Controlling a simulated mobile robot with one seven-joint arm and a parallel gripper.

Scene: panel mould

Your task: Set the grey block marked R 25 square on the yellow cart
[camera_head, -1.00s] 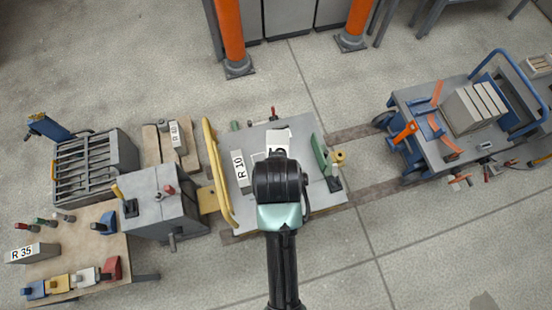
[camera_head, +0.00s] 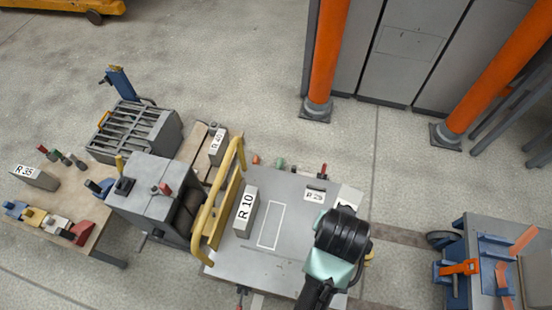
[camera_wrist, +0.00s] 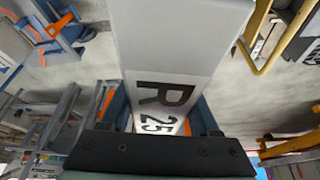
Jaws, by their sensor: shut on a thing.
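The grey block marked R 25 (camera_wrist: 180,45) fills the middle of the wrist view, its black lettering on a white label close to my jaws. My gripper (camera_head: 338,238) is shut on it. In the head view only a pale end of the block (camera_head: 349,197) shows beyond my wrist, which hides the rest. It is over the right part of the yellow cart (camera_head: 255,263), a grey top with a yellow rail at its left; its height above the top I cannot tell. A white outlined rectangle (camera_head: 270,225) on the cart top is bare.
A grey block marked R 10 (camera_head: 246,210) stands on the cart, left of the outline. A small plate (camera_head: 315,195), apparently lettered R 25, is near the far edge. A grey machine block (camera_head: 150,205) is left of the rail. A blue cart (camera_head: 490,225) stands at the right.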

